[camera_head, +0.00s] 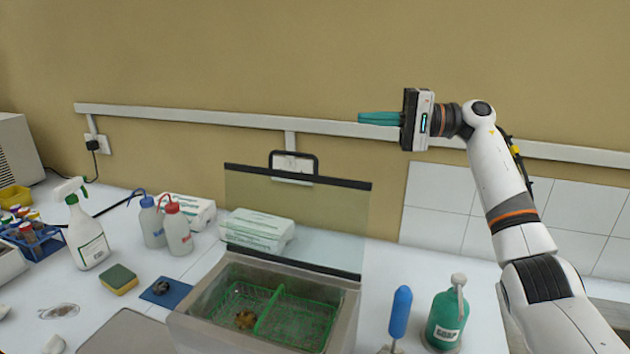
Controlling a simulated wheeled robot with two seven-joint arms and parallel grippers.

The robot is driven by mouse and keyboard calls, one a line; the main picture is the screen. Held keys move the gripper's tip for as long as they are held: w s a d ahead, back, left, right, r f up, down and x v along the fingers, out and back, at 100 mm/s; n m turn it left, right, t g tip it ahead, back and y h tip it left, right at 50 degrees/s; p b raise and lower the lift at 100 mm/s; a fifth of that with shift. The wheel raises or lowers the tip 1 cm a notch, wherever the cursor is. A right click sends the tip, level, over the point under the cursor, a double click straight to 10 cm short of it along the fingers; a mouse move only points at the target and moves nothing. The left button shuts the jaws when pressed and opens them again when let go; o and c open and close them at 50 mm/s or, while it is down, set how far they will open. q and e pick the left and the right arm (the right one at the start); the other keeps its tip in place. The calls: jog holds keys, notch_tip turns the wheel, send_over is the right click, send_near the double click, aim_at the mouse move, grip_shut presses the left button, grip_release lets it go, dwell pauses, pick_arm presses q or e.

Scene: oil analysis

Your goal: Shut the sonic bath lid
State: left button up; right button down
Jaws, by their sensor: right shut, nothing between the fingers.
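The sonic bath (345,318) is a metal tank on the counter at the bottom centre. A green basket (283,318) with a small brown object in it sits inside. Its lid (340,213) is a see-through panel with dark top and bottom edges, standing open and nearly upright at the back of the tank. A black handle (293,153) rises near the lid's top edge. My right gripper (362,118) is shut and empty, with its teal fingers pointing left. In the picture it is above and right of the lid, apart from it. My left gripper is not in view.
Two wash bottles (177,230), a spray bottle (87,237) and a sponge (119,279) are to the left. A soap bottle (446,318) and a blue-handled tool (400,312) stand right of the bath.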

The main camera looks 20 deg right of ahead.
pick_arm(q)
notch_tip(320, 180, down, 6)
jog(key=b, duration=0.4)
pick_arm(e)
notch_tip(320, 180, down, 6)
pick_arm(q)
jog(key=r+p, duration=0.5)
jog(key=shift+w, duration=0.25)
pick_arm(e)
jog(key=a, duration=1.1)
jog(key=shift+a+r, duration=0.2)
jog(key=shift+a, duration=0.2)
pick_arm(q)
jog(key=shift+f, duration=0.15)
